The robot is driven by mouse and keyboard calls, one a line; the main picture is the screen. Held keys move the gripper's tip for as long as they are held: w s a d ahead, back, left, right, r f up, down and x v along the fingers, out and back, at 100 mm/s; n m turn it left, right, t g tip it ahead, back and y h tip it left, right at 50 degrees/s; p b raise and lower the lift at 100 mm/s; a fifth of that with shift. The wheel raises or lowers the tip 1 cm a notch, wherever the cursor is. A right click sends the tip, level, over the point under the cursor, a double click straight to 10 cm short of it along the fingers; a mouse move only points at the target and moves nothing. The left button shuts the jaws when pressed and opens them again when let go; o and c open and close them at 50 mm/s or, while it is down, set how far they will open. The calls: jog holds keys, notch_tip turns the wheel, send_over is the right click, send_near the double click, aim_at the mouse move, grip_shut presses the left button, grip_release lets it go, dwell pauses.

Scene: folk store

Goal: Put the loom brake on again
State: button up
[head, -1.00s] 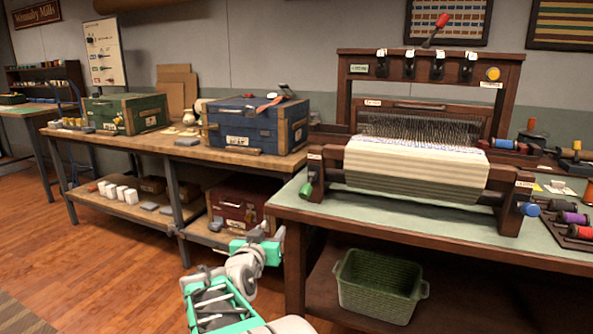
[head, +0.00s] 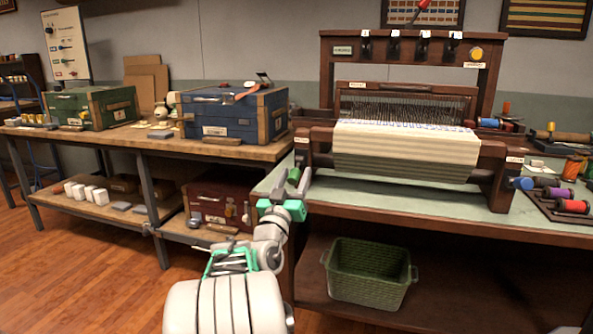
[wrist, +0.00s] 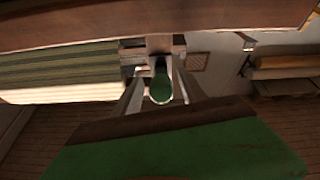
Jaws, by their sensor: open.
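The loom (head: 406,150) stands on a green-topped table (head: 400,203), striped cloth (head: 405,152) wound on its front. A green handle (head: 294,175) sticks out low at the loom's left front post; it also shows in the wrist view (wrist: 161,88). A red-handled lever (head: 422,5) is at the top edge of the head view, partly cut off. No readable label tells me which one is the brake. My gripper (head: 291,190) is at the green handle, and it is open. In the wrist view my fingers (wrist: 160,92) stand on either side of the handle; contact cannot be told.
A blue knob (head: 523,183) is at the loom's right front. Spools (head: 572,206) lie on the table's right. A workbench (head: 160,143) with a blue chest (head: 235,113) stands left. A green basket (head: 367,275) sits on the shelf below. The table edge is close to my gripper.

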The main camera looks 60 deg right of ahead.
aim_at(298, 165)
jog(key=x, duration=0.3)
jog(key=shift+w+d+r, duration=0.1)
jog(key=shift+d, duration=0.05)
jog(key=shift+c, duration=0.2)
grip_shut()
dwell(1.1)
